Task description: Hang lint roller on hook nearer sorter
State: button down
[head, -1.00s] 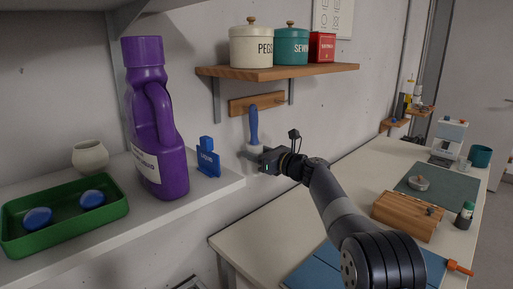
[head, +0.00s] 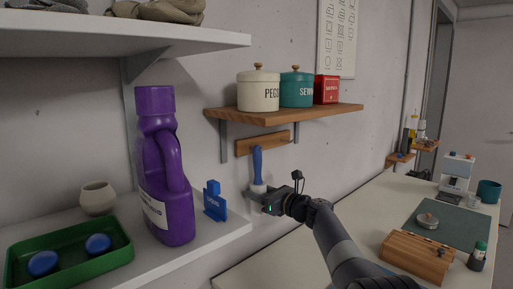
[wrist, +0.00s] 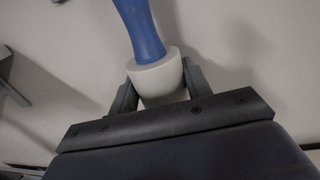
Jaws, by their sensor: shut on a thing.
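The lint roller has a blue handle (head: 257,163) pointing up and a pale roller head below; it also shows in the wrist view (wrist: 150,72). My gripper (head: 262,199) is shut on the pale head, one finger on each side of it in the wrist view (wrist: 157,88). The roller stands nearly upright close to the wall. A wooden hook rail (head: 262,143) is on the wall under the wooden shelf, and the handle's top is in front of its lower edge. The hooks are too small to make out clearly. I cannot tell whether the handle touches one.
The wooden shelf (head: 300,115) above the rail bears a cream tin (head: 258,90), a teal tin (head: 297,90) and a red box (head: 326,89). A purple bottle (head: 165,180) and blue tag-like piece (head: 214,201) stand left on a white shelf. The worktop (head: 350,200) lies right.

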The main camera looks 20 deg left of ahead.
jog(key=shift+a+f, duration=0.1)
jog(key=shift+f, duration=0.35)
jog(key=c, duration=1)
grip_release()
jog(key=shift+a, duration=0.1)
jog(key=o, duration=0.4)
jog(key=shift+w+r, duration=0.1)
jog(key=shift+r, duration=0.1)
jog(key=shift+d, duration=0.2)
jog(key=b+v, duration=0.2)
jog(key=v, duration=0.8)
jog(key=shift+d+b, duration=0.25)
jog(key=shift+b, duration=0.15)
